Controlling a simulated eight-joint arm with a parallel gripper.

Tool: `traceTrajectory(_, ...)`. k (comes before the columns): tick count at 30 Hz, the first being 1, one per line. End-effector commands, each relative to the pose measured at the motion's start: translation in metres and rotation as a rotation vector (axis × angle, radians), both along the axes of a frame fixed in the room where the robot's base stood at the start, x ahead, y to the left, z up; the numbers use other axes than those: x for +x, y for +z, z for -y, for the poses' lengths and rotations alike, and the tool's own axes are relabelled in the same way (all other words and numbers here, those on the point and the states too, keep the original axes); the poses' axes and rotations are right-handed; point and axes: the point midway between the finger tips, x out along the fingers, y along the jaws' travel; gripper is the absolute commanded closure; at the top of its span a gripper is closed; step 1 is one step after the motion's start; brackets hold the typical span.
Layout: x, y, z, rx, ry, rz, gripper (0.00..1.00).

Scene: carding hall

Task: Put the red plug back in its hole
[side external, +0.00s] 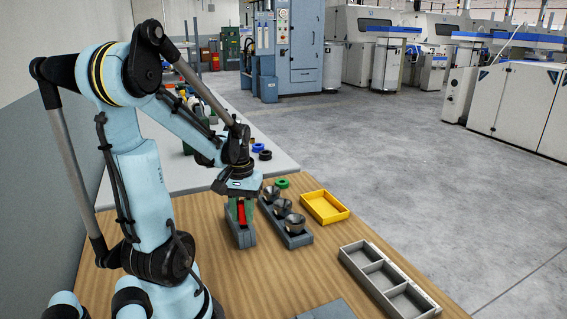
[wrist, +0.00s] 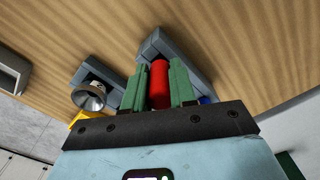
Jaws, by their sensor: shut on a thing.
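The red plug (side external: 241,214) is upright between the green fingers of my gripper (side external: 240,208), which is shut on it. In the wrist view the plug (wrist: 159,82) shows between the two fingers of my gripper (wrist: 158,92). A narrow grey-blue block (side external: 244,238) lies directly below and around the fingers in the side view. The block (wrist: 190,62) also shows behind the plug in the wrist view. Its hole is hidden by the fingers and plug, so I cannot tell whether the plug's lower end is above it or in it.
A second grey block (side external: 297,241) with several metal cups stands close on the right. A yellow tray (side external: 345,214), a green ring (side external: 282,183) and a grey compartment tray (side external: 362,272) are on the wooden table (side external: 290,272). Bare wood lies in front.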

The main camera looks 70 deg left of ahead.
Motion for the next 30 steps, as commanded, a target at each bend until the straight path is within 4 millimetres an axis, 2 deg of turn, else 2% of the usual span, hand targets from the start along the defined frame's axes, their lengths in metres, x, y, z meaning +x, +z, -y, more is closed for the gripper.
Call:
traceTrajectory(19,0.0002,-0.0119,0.0001,0.0,0.0,0.0,1.0)
traceTrajectory(20,0.0001,-0.0118,0.0002,0.0,0.0,0.0,0.71)
traceTrajectory(24,0.0001,-0.0116,0.0003,0.0,0.0,0.0,0.5)
traceTrajectory(30,0.0001,-0.0115,0.0003,0.0,0.0,0.0,0.49)
